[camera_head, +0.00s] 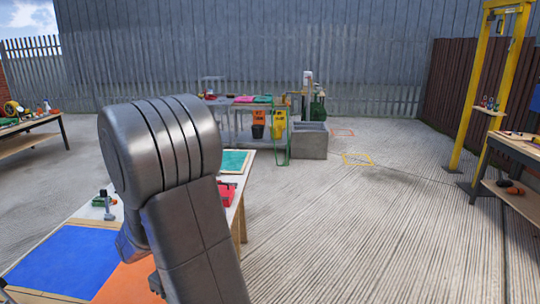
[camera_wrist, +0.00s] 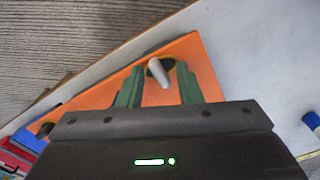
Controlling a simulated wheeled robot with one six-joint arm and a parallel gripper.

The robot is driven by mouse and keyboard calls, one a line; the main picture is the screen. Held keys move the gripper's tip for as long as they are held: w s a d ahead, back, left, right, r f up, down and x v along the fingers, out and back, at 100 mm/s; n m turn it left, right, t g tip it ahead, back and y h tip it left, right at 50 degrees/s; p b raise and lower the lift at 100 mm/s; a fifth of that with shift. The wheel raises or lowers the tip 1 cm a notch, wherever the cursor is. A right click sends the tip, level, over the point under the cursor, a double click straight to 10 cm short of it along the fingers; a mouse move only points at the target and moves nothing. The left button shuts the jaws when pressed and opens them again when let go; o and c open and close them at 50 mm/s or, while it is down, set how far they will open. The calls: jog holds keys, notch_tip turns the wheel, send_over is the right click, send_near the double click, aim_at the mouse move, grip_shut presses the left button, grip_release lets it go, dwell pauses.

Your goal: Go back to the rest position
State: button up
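My gripper (camera_wrist: 159,68) shows in the wrist view with its two green fingers spread apart. It is over an orange panel (camera_wrist: 205,62) on the worktable. A pale, rod-like object (camera_wrist: 158,74) with a dark and yellow round part behind it shows between the fingers, with gaps on both sides. Whether it stands on the panel or lies there I cannot tell. In the head view my arm reaches down over the table and hides the gripper. The orange panel shows partly there too (camera_head: 128,282).
The worktable (camera_head: 238,202) bears a blue panel (camera_head: 65,262), a teal panel (camera_head: 234,161) and a red item (camera_head: 226,194). A blue-ended item (camera_wrist: 312,120) is at the wrist view's right edge. Side benches stand left and right (camera_head: 515,150). The concrete floor (camera_head: 350,225) is clear at right.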

jog(key=m+p, duration=0.1)
jog(key=m, duration=0.5)
jog(key=m+p, duration=0.1)
jog(key=m, duration=0.6)
dwell(0.5)
jog(key=shift+d+r+p, duration=0.1)
jog(key=shift+p, duration=0.2)
